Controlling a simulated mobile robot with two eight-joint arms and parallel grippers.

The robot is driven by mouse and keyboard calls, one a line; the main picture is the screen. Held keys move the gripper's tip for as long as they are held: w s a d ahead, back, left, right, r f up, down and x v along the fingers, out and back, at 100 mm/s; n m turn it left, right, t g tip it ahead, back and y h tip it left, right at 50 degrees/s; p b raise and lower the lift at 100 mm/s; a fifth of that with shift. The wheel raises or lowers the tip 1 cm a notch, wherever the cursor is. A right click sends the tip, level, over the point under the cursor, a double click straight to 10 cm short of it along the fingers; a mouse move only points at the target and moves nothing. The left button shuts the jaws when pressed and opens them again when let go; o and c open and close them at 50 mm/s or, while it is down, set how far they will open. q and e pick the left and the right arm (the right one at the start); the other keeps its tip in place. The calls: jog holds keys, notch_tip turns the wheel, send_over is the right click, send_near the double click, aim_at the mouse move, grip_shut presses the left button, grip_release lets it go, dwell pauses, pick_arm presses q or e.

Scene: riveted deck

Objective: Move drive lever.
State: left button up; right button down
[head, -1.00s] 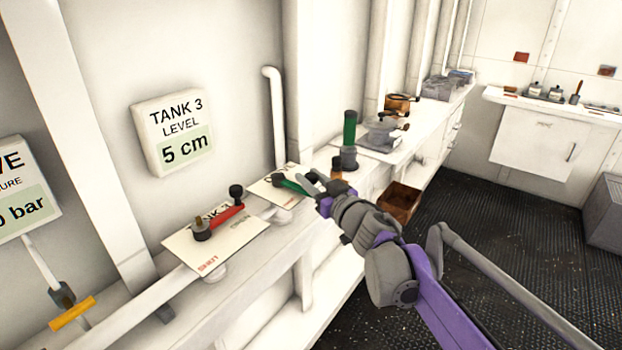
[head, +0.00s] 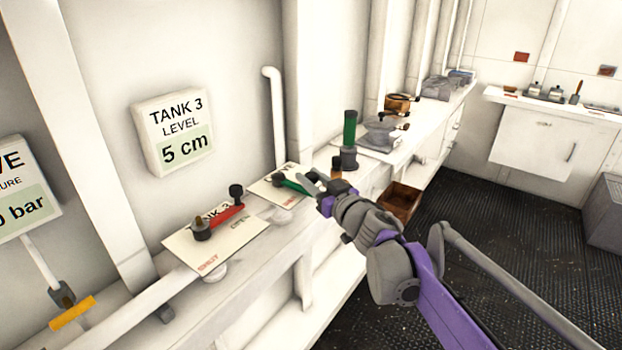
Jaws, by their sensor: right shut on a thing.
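A green lever (head: 290,183) lies low over a white plate (head: 268,188) on the long white bench. My right gripper (head: 313,183) is at the lever's right end and is shut on it; the fingers hide that end and the exact contact. Most of the plate's lettering is hidden. A thick green upright grip (head: 350,128) stands on a dark grey base (head: 348,158) just behind my gripper, apart from it. No label that I can read names a drive lever. My left gripper is not in view.
A red lever (head: 226,214) sits on a TANK 3 plate (head: 205,252) marked OPEN and SHUT. A yellow handle (head: 72,313) is at lower left. An open brown drawer or box (head: 400,201) is below the bench. The dark floor (head: 480,230) at right is mostly clear.

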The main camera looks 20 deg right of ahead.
jog(key=shift+w+d+f+n+g+y+b, duration=0.1)
jog(key=shift+w+d+n+g+y+b, duration=0.45)
jog(key=shift+y, duration=0.45)
jog(key=shift+w+d+n+g+y+p, duration=0.2)
jog(key=shift+w+d+n+g+y, duration=0.25)
jog(key=shift+n+y, duration=0.45)
jog(key=shift+w+d+n+g+y+p, duration=0.25)
jog(key=shift+w+n+g+y, duration=0.45)
jog(key=shift+y, duration=0.4)
jog(key=shift+w+d+n+g+y+p, duration=0.2)
jog(key=shift+w+d+n+g+y, duration=0.2)
jog(key=shift+n+g+y, duration=0.45)
jog(key=c, duration=0.5)
grip_release()
jog(key=shift+a, duration=0.1)
jog(key=v, duration=1.1)
jog(key=shift+b, duration=0.4)
